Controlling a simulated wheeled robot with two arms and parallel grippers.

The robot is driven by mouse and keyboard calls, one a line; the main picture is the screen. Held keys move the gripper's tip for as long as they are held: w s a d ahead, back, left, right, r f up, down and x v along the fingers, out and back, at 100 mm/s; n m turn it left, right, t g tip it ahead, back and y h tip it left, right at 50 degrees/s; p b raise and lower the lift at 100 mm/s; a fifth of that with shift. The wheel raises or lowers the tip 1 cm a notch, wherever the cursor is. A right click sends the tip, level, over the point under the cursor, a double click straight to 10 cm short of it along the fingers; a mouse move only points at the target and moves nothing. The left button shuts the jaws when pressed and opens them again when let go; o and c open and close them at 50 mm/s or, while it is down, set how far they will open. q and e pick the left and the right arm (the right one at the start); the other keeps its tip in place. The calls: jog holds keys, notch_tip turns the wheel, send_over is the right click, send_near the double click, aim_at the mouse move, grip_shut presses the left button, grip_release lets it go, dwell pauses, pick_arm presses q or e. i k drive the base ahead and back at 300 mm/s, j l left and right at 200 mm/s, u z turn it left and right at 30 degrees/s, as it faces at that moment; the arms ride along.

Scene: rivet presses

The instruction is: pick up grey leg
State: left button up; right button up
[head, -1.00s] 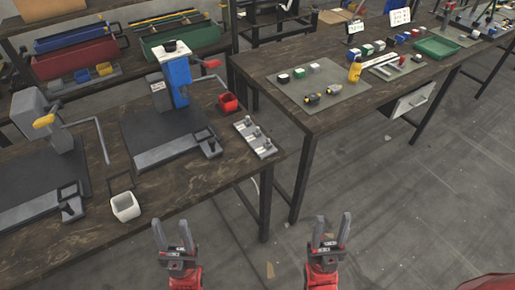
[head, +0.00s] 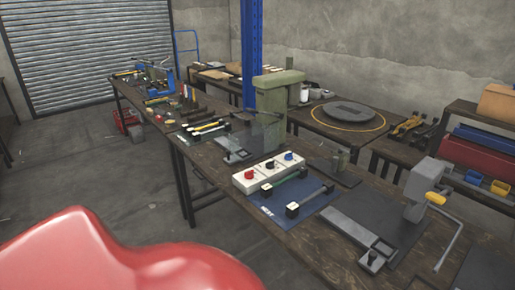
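On a blue mat (head: 284,199) on the long workbench lie two slim bars with black block ends. The nearer bar (head: 311,199) looks grey and may be the grey leg, though it is too small to be sure. The farther bar (head: 286,182) looks greenish. Neither of my grippers is in view. A glossy red part of my own body fills the lower left and hides some floor and the bench's near side.
A white box with red, black and blue knobs (head: 261,178) stands behind the mat. A grey press with a yellow handle (head: 414,192) is to the right, a green press (head: 277,101) farther back. Tools crowd the bench's far end. Floor at left is mostly clear.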

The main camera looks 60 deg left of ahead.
aim_at(292, 209)
jog(key=u, duration=1.45)
